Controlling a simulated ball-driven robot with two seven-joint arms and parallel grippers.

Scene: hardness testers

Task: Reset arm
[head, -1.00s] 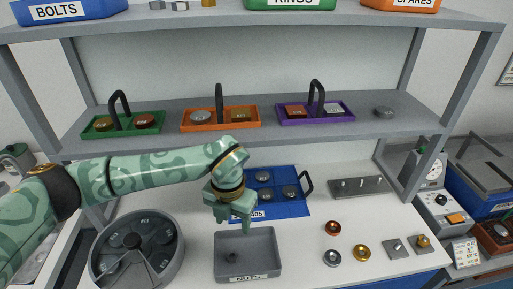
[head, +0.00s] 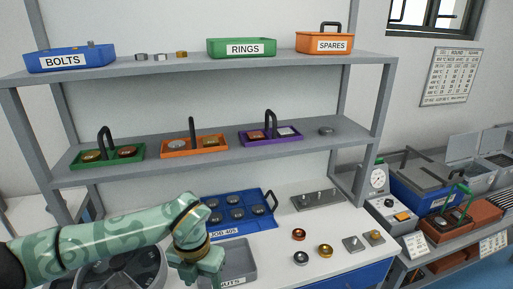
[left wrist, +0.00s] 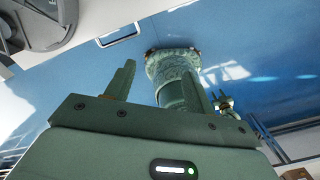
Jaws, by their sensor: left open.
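My left arm comes in from the left in the head view. My left gripper (head: 200,274) hangs at the left front of the grey NUTS bin (head: 238,258) and covers part of it. The bin's inside is partly hidden. In the left wrist view the two fingers (left wrist: 158,84) stand apart with nothing between them. Behind them are a green column of my own body and a blue surface.
A round divided tray (head: 125,272) lies behind my forearm. A blue JOB tray (head: 270,222) with several round pieces stands behind the bin. The shelf (head: 350,140) overhangs the back.

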